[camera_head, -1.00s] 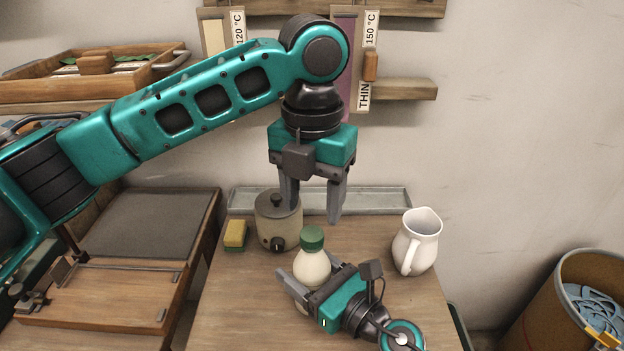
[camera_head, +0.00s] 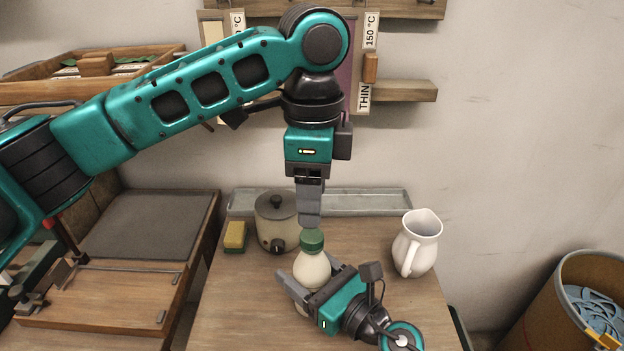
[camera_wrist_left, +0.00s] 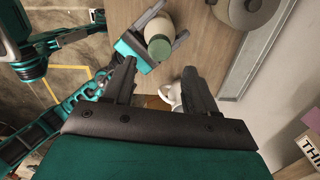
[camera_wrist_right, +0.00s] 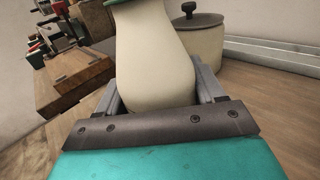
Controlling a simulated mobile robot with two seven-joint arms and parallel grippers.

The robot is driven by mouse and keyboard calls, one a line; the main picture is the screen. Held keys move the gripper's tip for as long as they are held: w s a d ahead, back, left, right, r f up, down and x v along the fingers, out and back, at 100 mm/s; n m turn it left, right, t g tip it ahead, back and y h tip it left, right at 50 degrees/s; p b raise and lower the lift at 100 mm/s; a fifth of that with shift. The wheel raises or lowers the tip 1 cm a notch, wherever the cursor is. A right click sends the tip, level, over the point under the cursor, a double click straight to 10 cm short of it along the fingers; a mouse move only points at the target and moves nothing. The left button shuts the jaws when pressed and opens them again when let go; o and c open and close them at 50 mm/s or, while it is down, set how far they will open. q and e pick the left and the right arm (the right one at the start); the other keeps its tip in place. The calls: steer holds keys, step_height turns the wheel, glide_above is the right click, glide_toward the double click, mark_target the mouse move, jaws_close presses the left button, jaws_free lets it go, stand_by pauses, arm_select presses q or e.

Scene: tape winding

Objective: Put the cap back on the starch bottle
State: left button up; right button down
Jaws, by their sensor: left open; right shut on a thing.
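The starch bottle (camera_head: 312,270) is cream-coloured and stands upright on the table. The green cap (camera_head: 312,241) sits on top of its neck; I cannot tell whether it is screwed tight. My right gripper (camera_head: 296,290) is shut around the bottle's body, which fills the right wrist view (camera_wrist_right: 155,60). My left gripper (camera_head: 309,222) is open and empty, pointing down just above the cap in the head view. In the left wrist view the cap (camera_wrist_left: 160,47) lies beyond the open fingertips, not between them.
A lidded pot (camera_head: 277,222) stands behind the bottle to the left, with a yellow-green sponge (camera_head: 235,236) beside it. A white jug (camera_head: 416,243) stands at the right. A grey tray (camera_head: 370,203) runs along the wall. The table's front left is clear.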

mark_target(312, 235)
arm_select(q)
steer(key=n, duration=0.7)
steer(key=shift+r+n, duration=0.2)
steer(key=shift+n, duration=0.1)
steer(key=n, duration=0.7)
steer(key=shift+r, duration=0.2)
steer(key=n, duration=0.3)
steer(key=shift+r+n, duration=0.1)
steer(key=shift+n, duration=0.3)
steer(key=n, duration=0.3)
steer(key=shift+r+n, duration=0.15)
steer(key=shift+n, duration=0.25)
steer(key=n, duration=0.6)
steer(key=shift+r, duration=0.15)
steer(key=shift+f, duration=4.05)
